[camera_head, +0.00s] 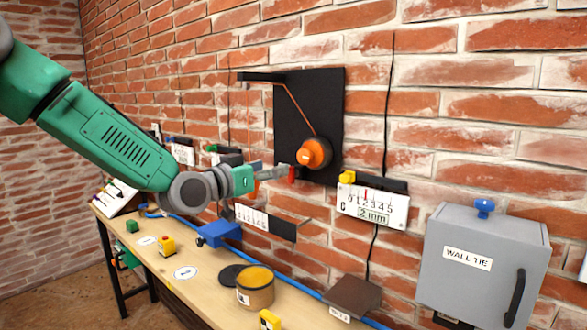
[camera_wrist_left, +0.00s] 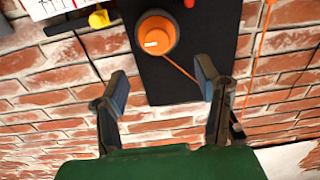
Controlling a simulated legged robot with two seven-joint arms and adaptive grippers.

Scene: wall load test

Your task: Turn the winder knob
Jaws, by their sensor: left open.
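The winder knob (camera_head: 314,153) is an orange round knob on a black wall panel (camera_head: 308,100), with an orange cord running up from it to a black bracket arm. In the left wrist view, which looks upside down, the knob (camera_wrist_left: 157,38) shows near the top, with a pale label on its face. My left gripper (camera_head: 272,172) is open and empty, left of and slightly below the knob in the head view. Its two fingers (camera_wrist_left: 162,88) are apart, with the panel and cord behind them; the knob lies beyond the fingertips, not between them. My right gripper is not seen.
A small red part (camera_head: 291,174) sits just below left of the knob. A scale card (camera_head: 373,207) with a yellow marker hangs below right. A grey WALL TIE box (camera_head: 478,262) is at right. The bench (camera_head: 205,290) below holds a tin (camera_head: 255,291) and a blue tool.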

